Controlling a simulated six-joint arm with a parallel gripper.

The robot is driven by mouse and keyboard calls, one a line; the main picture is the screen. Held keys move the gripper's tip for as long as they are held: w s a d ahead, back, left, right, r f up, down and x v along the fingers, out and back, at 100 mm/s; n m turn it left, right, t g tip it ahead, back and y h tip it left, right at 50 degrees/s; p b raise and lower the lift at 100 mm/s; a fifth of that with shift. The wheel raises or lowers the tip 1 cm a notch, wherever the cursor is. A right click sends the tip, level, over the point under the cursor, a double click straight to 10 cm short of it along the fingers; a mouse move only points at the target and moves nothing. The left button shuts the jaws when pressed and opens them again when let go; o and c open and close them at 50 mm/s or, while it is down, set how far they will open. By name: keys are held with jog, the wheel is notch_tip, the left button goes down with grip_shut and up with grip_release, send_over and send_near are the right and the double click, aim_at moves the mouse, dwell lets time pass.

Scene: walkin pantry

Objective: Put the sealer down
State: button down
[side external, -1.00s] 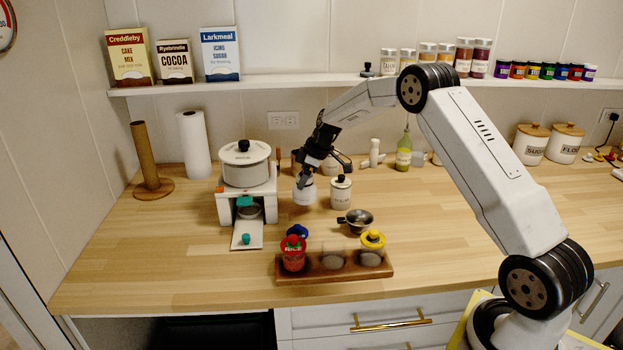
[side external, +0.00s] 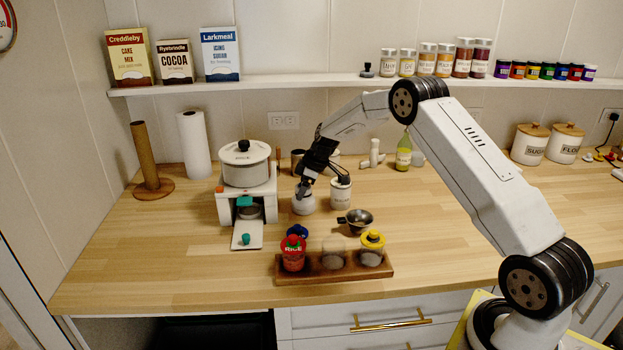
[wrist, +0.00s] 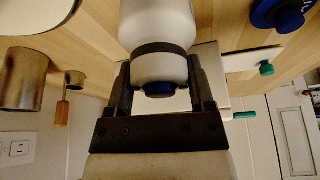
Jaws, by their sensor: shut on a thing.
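The sealer is a white, rounded, bottle-like piece with a dark band and a dark blue end (wrist: 160,40). In the side view the sealer (side external: 303,206) is at the counter, between the white appliance with the pot and a white canister. My gripper (side external: 303,188) is around its upper part. In the wrist view my gripper (wrist: 160,78) has one finger on each side of its neck and is shut on it. Its lower end is at or just above the wood; I cannot tell if it touches. The fingers hide part of its top.
A lidded white canister (side external: 341,194) stands close on the right, with a small metal cup (side external: 357,220) in front. The white stand (side external: 224,207) bears a lidded pot (side external: 245,170) on the left. A wooden rack (side external: 333,272) with jars lies in front. Bare counter (side external: 160,235) extends left.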

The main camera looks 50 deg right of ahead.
jog(key=shift+f, duration=0.1)
grip_release()
jog(key=v, duration=1.2)
jog(key=shift+a, duration=0.2)
dwell(0.5)
